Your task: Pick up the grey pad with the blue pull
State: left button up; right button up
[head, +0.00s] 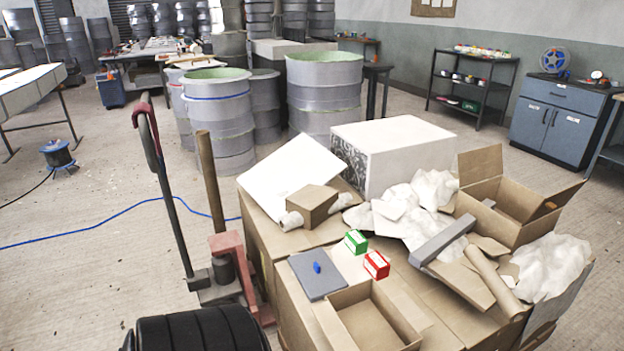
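The grey pad (308,281) lies flat on top of the cardboard boxes, toward the front left of the pile. Its small blue pull (317,267) stands up near the middle of its upper face. The whole top of the pad shows and nothing lies on it. Neither of my grippers is in the head view.
A green box (355,242) and a red box (376,265) sit right of the pad. An open carton (372,322) stands in front of it. A small brown carton (311,205) lies behind. A pallet jack (232,262) stands at the left. A grey bar (442,240) lies farther right.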

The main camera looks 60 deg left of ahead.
aim_at(318, 277)
jog(key=k+u, duration=0.4)
jog(key=k+j+u, duration=0.15)
jog(key=u, duration=0.25)
jog(key=l+u, duration=0.6)
jog(key=u, duration=0.2)
jog(key=l+u, duration=0.4)
jog(key=j, duration=0.05)
